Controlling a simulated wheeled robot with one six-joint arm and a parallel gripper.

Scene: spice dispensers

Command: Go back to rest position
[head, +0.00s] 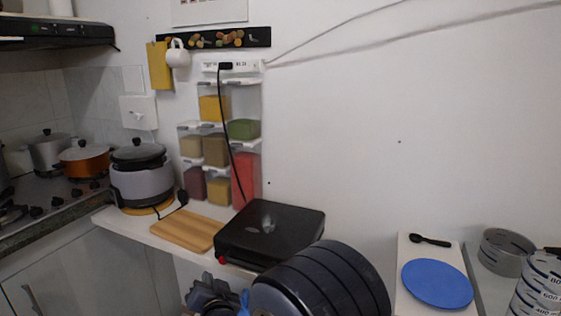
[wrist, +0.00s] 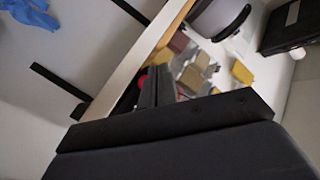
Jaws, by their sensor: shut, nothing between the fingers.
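My gripper (wrist: 160,72) shows in the wrist view as two dark fingers close together, shut and empty. It is not clearly seen in the head view. The spice dispensers (head: 215,150) hang on the wall in the head view, clear boxes with yellow, green, brown and red contents. They also show tilted in the wrist view (wrist: 243,72), beyond the fingers and partly hidden by them.
A shelf holds a rice cooker (head: 141,180), a wooden board (head: 180,231) and a black appliance (head: 268,232). A hob with pots (head: 84,157) is at left. A blue plate (head: 437,283) lies on a white surface at right.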

